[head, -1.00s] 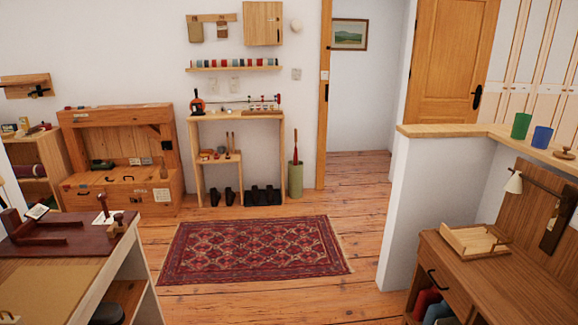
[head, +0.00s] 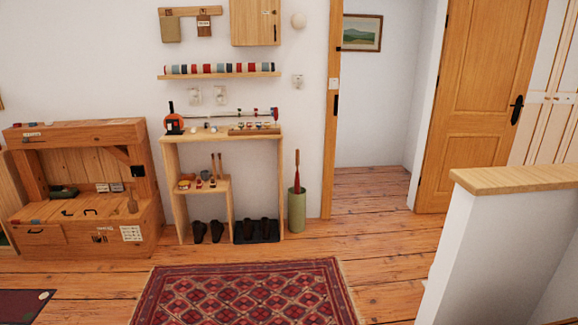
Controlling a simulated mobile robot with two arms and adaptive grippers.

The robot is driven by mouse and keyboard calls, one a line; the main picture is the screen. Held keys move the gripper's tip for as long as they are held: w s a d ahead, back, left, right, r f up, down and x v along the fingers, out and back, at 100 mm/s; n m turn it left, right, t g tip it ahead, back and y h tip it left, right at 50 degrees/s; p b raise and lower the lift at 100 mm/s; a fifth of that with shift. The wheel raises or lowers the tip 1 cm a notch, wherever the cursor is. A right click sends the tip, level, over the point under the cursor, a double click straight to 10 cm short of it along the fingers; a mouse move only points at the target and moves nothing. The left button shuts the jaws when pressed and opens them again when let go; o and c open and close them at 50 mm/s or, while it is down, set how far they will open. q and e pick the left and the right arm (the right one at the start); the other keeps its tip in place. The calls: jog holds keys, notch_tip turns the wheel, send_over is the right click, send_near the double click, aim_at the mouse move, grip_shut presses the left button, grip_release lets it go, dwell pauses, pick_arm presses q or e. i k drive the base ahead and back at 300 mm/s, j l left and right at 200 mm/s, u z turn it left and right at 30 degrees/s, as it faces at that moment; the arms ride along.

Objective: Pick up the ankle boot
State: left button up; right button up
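Dark footwear stands on the floor under the light wood shelf unit (head: 226,137) against the far wall. A dark pair (head: 208,231) stands in the left bay, directly on the floor. More dark footwear (head: 257,229) stands in the right bay on a black tray (head: 240,239). At this distance I cannot tell which of them is the ankle boot. Neither of my grippers is in view.
A patterned red rug (head: 250,295) lies on the plank floor in front of the shelf unit. A green umbrella stand (head: 297,210) is right of it, a wooden bench chest (head: 85,190) left. A white half wall (head: 495,245) stands at the right. The doorway floor is clear.

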aim_at(265, 226)
jog(key=i, duration=3.65)
jog(key=i+u, duration=0.15)
jog(key=i, duration=0.35)
jog(key=i+l+u, duration=0.15)
jog(key=i, duration=0.35)
